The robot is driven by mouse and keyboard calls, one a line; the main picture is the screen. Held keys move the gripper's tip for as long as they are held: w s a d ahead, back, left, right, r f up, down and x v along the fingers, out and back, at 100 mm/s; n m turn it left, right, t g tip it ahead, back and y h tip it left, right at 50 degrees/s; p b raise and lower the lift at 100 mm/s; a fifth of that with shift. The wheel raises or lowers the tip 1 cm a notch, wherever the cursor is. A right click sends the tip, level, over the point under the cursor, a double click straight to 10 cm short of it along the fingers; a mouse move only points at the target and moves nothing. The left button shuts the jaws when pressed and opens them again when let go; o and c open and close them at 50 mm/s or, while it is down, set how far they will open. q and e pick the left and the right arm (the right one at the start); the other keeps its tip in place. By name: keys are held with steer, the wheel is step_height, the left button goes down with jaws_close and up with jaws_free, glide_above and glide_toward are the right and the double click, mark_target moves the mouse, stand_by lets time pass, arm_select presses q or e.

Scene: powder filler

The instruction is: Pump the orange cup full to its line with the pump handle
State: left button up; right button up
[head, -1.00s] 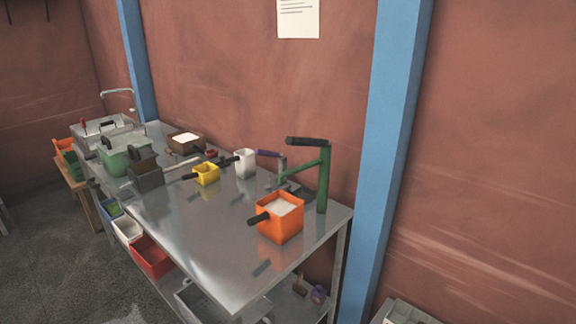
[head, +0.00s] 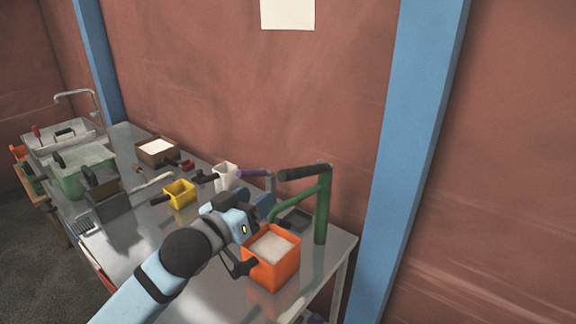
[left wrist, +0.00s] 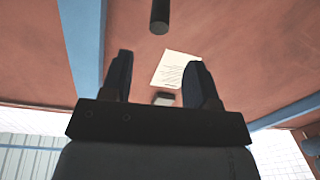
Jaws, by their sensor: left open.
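The orange cup (head: 284,275) stands on the bench near its right end, with pale powder in it. I cannot see its line. The green pump (head: 322,215) stands behind it, and the dark grip of its pump handle (head: 303,172) points left. My left gripper (head: 264,204) is just behind and above the cup's far left edge, below the handle grip. It is open and empty, and its two fingers (left wrist: 160,78) show apart in the left wrist view. There the dark handle grip (left wrist: 160,14) is beyond the fingertips, not between them. My right gripper is out of view.
A yellow cup (head: 180,192), a white cup (head: 226,176) and a brown box of white powder (head: 156,152) stand further left. A purple-gripped lever (head: 254,173) is close to my gripper. A blue post (head: 405,150) and the wall bound the bench's back.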

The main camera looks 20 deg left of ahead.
mark_target(290, 173)
arm_select(q)
steer(key=p+x, duration=0.3)
steer(key=x, duration=0.8)
steer(key=shift+w+d, duration=0.35)
steer(key=shift+w, duration=0.4)
steer(key=shift+w+f, duration=0.15)
steer(key=shift+w, duration=0.05)
jaws_close()
